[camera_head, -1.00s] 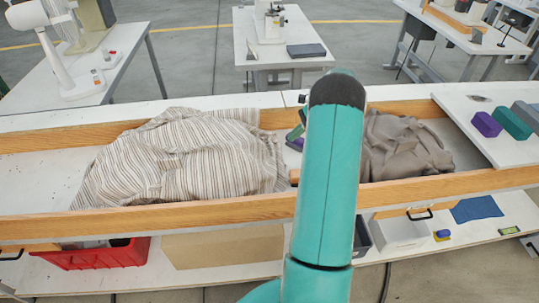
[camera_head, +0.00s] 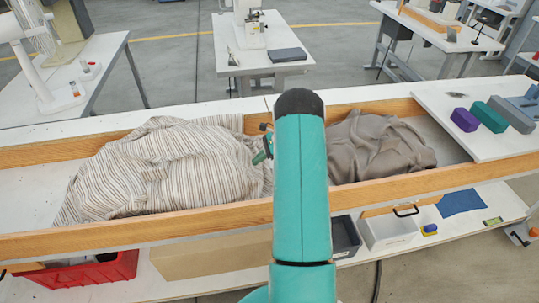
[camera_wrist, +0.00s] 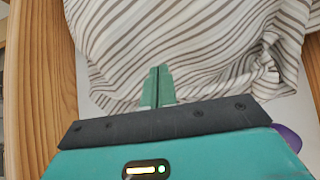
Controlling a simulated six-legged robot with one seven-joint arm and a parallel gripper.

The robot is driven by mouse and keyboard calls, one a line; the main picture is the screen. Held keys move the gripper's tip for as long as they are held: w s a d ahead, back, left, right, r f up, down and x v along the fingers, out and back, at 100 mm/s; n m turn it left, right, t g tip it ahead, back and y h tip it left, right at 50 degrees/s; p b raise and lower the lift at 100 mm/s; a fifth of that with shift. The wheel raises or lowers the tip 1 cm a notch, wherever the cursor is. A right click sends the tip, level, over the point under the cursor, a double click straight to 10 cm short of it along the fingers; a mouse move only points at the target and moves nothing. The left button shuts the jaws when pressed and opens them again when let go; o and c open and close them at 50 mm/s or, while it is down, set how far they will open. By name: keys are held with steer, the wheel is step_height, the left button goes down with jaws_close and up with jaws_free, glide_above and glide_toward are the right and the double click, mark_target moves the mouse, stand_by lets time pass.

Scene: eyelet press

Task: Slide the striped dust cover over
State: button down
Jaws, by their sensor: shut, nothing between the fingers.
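The striped dust cover (camera_head: 165,170) lies in a rumpled, bulging heap in the left half of the long wooden-railed tray. Its right edge lies close to my arm. In the wrist view, the striped cloth (camera_wrist: 205,45) fills the upper part, with its near edge bunched in folds. My gripper (camera_wrist: 157,72) is shut and empty, its green fingertips pointing at the cloth and overlapping its near edge; whether they touch it I cannot tell. In the head view my arm hides most of the gripper. What lies under the cover is hidden.
A plain grey-brown cloth (camera_head: 375,150) is heaped right of my arm. Wooden rails (camera_head: 120,232) run along the front and back. A purple object (camera_wrist: 288,136) shows partly beside my gripper. Purple, green and grey blocks (camera_head: 490,117) stand on the right panel. Bins are below.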

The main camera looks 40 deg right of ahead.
steer(key=shift+w+a, duration=0.4)
steer(key=shift+a, duration=0.1)
